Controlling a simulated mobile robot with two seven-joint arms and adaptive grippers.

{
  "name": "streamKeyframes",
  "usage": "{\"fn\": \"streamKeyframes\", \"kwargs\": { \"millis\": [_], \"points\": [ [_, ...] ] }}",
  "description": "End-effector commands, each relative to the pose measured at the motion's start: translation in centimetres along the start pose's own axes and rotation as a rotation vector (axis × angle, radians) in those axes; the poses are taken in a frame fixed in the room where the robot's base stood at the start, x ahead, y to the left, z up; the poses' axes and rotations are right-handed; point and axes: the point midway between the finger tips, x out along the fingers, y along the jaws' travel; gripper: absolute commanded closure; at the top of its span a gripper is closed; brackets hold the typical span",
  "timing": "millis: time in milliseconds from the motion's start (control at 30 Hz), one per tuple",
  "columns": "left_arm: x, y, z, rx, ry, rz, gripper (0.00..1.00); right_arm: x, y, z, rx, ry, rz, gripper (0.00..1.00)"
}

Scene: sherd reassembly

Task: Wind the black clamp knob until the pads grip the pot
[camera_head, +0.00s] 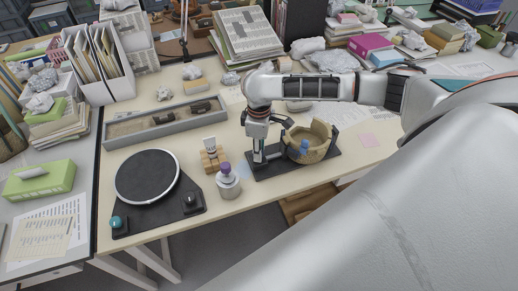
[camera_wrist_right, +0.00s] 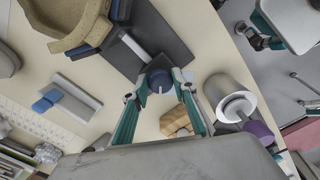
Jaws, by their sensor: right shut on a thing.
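The tan, broken-rimmed pot (camera_head: 312,148) sits on the black clamp base (camera_head: 283,167), and its edge shows at the top of the right wrist view (camera_wrist_right: 68,38). The dark clamp knob (camera_wrist_right: 160,80) is at the near end of the clamp, with a pale bar (camera_wrist_right: 134,47) between it and the pot. My right gripper (camera_wrist_right: 161,88) is shut on the knob, with a teal finger on either side. In the head view the right gripper (camera_head: 259,158) points down beside the pot. Whether the pads touch the pot is unclear. My left gripper is not in view.
A grey jar (camera_head: 228,186) with a purple top and a wooden block (camera_head: 213,160) stand left of the clamp. A black turntable (camera_head: 147,178) lies further left. A long grey tray (camera_head: 165,124) is behind them. Papers and books crowd the back.

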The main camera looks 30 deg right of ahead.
Motion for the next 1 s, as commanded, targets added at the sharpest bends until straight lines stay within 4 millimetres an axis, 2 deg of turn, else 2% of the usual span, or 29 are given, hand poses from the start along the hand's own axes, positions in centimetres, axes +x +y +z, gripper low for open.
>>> {"fn": "streamKeyframes", "kwargs": {
  "millis": [300, 800, 833, 867, 900, 1000],
  "points": [
    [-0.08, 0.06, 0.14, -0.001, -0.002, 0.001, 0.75, 0.0, -0.01, 0.03, 0.107, 0.0, 0.0, 0.95],
    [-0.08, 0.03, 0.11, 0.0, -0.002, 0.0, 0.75, 0.01, -0.03, 0.03, 0.124, -0.001, 0.0, 0.95],
    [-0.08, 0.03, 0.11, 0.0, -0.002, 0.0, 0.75, 0.01, -0.03, 0.03, 0.124, -0.001, 0.0, 0.68],
    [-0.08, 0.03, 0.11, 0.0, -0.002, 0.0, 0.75, 0.01, -0.03, 0.03, 0.124, -0.001, 0.0, 0.6],
    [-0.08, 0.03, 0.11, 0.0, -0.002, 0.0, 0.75, 0.01, -0.03, 0.03, 0.124, -0.001, 0.0, 0.56],
    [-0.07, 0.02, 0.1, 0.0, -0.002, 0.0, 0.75, 0.01, -0.03, 0.03, 0.123, -0.001, 0.0, 0.56]
  ]
}}
